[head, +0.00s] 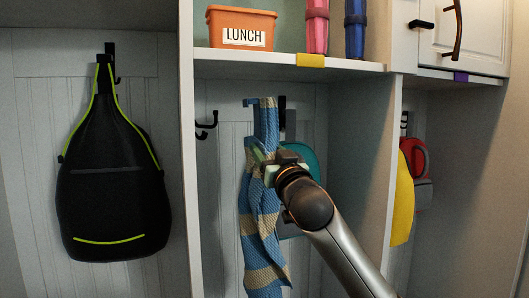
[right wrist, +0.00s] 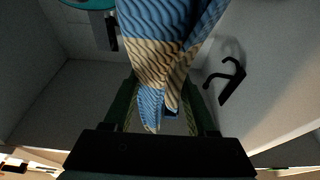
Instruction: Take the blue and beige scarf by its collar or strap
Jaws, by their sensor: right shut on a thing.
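The blue and beige scarf (head: 265,225) hangs in the middle cubby, its upper part (head: 266,122) up by a black hook and its tail hanging below. It also fills the top middle of the right wrist view (right wrist: 165,35). My right gripper (head: 270,163) reaches in from the lower right and is shut on the scarf a little below the hook. In the right wrist view the scarf passes between the two fingers of my gripper (right wrist: 163,105). The gripper hides part of the scarf. My left gripper is not in view.
A teal item (head: 304,158) hangs behind my gripper. An empty double hook (head: 206,125) is to the left. A black backpack (head: 113,175) hangs in the left cubby, yellow and red items (head: 402,195) in the right. A shelf above holds an orange LUNCH box (head: 240,28) and bottles (head: 317,25).

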